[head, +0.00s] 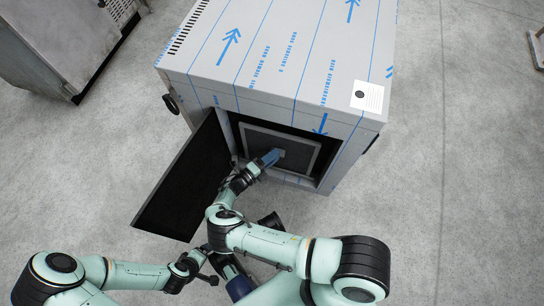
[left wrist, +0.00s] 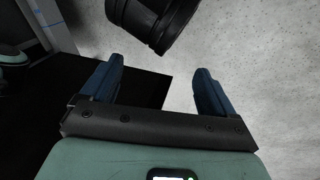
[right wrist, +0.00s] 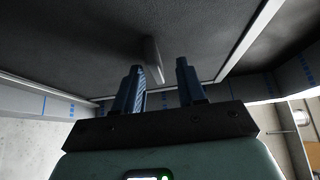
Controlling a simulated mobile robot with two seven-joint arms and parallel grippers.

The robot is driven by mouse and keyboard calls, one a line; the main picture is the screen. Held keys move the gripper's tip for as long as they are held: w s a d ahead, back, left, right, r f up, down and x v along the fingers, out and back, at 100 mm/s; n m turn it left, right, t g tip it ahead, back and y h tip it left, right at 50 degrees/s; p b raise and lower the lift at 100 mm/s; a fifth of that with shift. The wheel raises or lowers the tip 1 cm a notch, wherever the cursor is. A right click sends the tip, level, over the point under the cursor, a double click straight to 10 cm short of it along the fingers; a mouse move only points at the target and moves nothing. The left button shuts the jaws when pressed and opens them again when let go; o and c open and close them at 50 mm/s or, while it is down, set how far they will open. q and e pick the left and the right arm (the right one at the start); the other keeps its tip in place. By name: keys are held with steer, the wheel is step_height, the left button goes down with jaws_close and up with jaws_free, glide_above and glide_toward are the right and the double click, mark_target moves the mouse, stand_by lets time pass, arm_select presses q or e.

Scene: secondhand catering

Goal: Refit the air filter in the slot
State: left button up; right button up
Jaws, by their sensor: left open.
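The air filter (head: 261,139) is a dark panel with a pale frame, standing within the dark slot opening (head: 236,128) of the cabinet. How deep it sits I cannot tell. A small grey tab handle (right wrist: 152,60) sticks out from its face in the right wrist view. My right gripper (head: 276,155) is at the filter's face. Its fingers (right wrist: 160,75) are apart, with the tab seen between them, nearer the left finger; I see no grip on it. My left gripper (head: 208,279) is low, well away from the filter; its fingers (left wrist: 160,70) are open and empty.
The cabinet (head: 265,50) is wrapped in blue-printed film, with a white label (head: 367,96) on top. Its dark door (head: 180,185) hangs open to the left. A grey unit (head: 55,40) stands back left.

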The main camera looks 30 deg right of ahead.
arm_select(q)
steer(key=shift+w+a+f+b, duration=0.35)
steer(key=shift+w+f+b, duration=0.1)
steer(key=shift+w, duration=0.2)
arm_select(e)
steer(key=a, duration=0.7)
steer(key=shift+s+a, duration=0.25)
steer(key=shift+s, duration=0.2)
